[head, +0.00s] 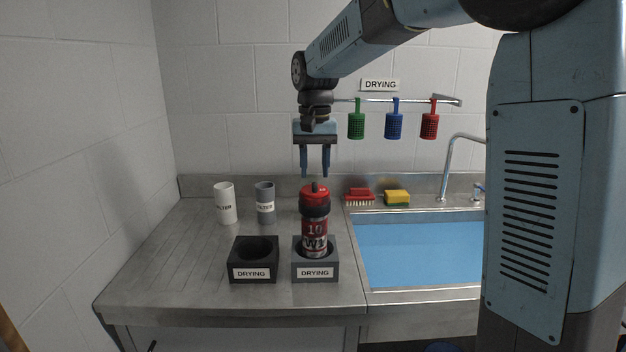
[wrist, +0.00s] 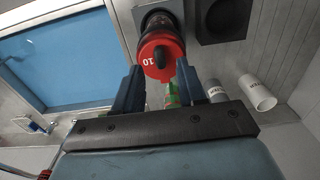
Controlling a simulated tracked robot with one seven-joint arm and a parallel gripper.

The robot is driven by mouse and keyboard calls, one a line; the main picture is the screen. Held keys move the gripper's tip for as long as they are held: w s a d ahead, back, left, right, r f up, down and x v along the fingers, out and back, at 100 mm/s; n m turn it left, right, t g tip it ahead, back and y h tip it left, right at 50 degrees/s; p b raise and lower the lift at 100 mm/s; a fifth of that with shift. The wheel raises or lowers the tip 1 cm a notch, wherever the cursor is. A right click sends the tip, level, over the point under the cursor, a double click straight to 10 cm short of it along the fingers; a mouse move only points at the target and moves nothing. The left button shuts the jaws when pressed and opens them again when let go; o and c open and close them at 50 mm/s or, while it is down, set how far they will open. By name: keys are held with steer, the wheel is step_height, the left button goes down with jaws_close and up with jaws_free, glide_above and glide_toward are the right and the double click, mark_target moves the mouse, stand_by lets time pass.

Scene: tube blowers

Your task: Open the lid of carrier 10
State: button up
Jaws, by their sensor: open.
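Carrier 10 (head: 315,222) is a red and dark cylinder marked "10" and "W1". It stands upright in the grey drying holder (head: 330,273) on the metal counter. Its red lid (head: 311,192), with a dark knob on top, is on the carrier. In the wrist view the red lid (wrist: 150,62) with its "10" and dark knob shows just beyond my fingertips. My gripper (head: 315,174) points down above the lid, open and empty. In the wrist view its fingers (wrist: 157,75) appear on either side of the lid's lower part.
An empty black drying holder (head: 253,272) stands left of the carrier. A white filter tube (head: 224,203) and a grey one (head: 264,204) stand behind. A sink (head: 415,250), a red brush (head: 360,198) and a sponge (head: 397,198) are to the right. Baskets hang from a rail (head: 415,101).

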mark_target(315, 183)
steer(key=shift+f, duration=1.65)
